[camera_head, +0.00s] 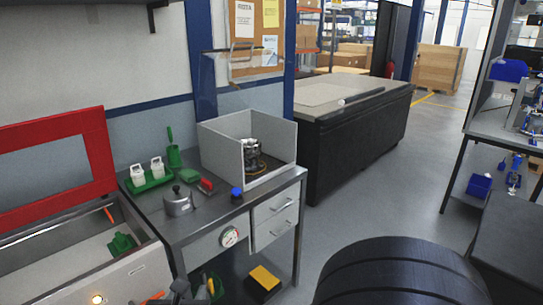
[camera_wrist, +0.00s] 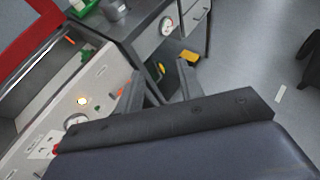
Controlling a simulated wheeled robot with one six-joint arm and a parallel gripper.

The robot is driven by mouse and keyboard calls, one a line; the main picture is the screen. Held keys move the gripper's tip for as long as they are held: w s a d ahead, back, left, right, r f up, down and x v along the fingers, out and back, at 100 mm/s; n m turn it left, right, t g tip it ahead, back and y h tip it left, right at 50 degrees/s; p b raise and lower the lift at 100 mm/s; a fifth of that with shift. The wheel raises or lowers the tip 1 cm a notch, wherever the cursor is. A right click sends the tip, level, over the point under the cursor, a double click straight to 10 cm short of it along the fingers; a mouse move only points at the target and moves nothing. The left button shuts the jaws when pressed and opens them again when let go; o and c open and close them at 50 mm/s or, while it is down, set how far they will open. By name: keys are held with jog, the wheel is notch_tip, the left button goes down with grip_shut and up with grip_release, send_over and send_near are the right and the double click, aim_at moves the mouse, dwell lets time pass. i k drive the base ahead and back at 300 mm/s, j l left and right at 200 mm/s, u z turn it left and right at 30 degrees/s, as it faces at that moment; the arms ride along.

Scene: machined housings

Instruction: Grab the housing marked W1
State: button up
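No W1 marking can be read in either view. A dark, round machined part (camera_head: 252,155) stands inside a grey open-fronted box (camera_head: 222,150) on the workbench; I cannot tell whether it is a marked housing. A grey metal pot-like part with a knob on top (camera_head: 178,201) stands on the bench to the left of the box. My gripper (camera_wrist: 160,86) shows in the wrist view with its two fingers apart and nothing between them. It points toward the front of the bench and its lower shelf, away from the parts on top.
The workbench (camera_head: 222,214) also bears a green tray (camera_head: 150,182) with white bottles, a green brush (camera_head: 173,150), a red-handled brush (camera_head: 206,186) and a blue item (camera_head: 237,194). A red-framed machine (camera_head: 98,150) stands left.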

aim_at(252, 150)
jog(key=i+l+z, duration=0.1)
jog(key=i, duration=0.5)
jog(key=i+l+z, duration=0.1)
jog(key=i+l, duration=0.2)
jog(key=i, duration=0.35)
jog(key=i+l, duration=0.1)
jog(key=i, duration=0.55)
jog(key=i+l+u, duration=0.25)
jog(key=i, duration=0.2)
jog(key=i+l+u, duration=0.25)
jog(key=i, duration=0.2)
